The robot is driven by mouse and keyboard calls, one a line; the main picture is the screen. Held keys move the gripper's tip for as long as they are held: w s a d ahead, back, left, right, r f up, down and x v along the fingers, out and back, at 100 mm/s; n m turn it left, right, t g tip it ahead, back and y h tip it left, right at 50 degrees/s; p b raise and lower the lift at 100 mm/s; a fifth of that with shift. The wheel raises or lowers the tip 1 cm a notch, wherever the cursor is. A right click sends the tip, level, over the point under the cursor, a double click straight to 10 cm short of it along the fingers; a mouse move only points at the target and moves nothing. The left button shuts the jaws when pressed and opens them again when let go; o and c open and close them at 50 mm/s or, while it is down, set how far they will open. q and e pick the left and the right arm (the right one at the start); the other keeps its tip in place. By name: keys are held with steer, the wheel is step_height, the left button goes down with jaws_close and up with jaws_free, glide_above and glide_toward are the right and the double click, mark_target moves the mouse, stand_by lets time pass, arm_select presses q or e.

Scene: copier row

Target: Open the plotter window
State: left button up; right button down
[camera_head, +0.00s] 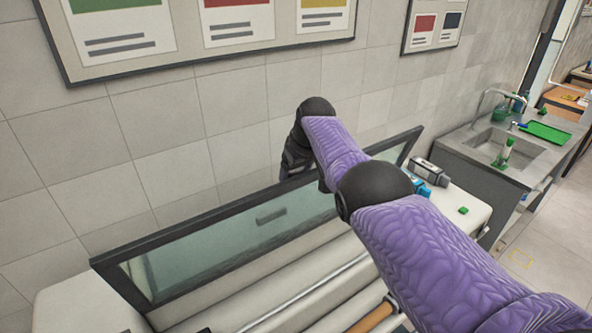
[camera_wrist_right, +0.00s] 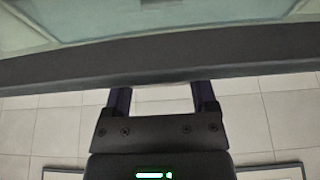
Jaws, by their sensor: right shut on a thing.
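The plotter window (camera_head: 232,240) is a greenish glass pane in a dark frame with a small grey handle. It stands raised and tilted above the white plotter (camera_head: 65,300), with its rolls uncovered below. My right gripper (camera_head: 288,170) is at the top edge of the frame, largely hidden by my purple arm and dark wrist. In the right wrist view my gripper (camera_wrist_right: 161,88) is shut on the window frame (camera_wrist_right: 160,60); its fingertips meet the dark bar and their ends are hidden. My left gripper is not in view.
A tiled wall (camera_head: 150,130) with framed posters (camera_head: 235,20) stands close behind the window. Small blue and grey cartridges (camera_head: 428,175) and a green block (camera_head: 463,210) lie on the plotter's right end. A sink counter (camera_head: 480,155) stands further right.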

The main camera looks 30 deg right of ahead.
steer(key=shift+c, duration=1.1)
jaws_free()
steer(key=shift+o, duration=1.1)
steer(key=shift+w, duration=0.15)
steer(key=shift+r+p, duration=0.3)
steer(key=shift+p+v, duration=0.9)
steer(key=shift+v, duration=0.2)
steer(key=b+v, duration=0.1)
steer(key=v, duration=0.6)
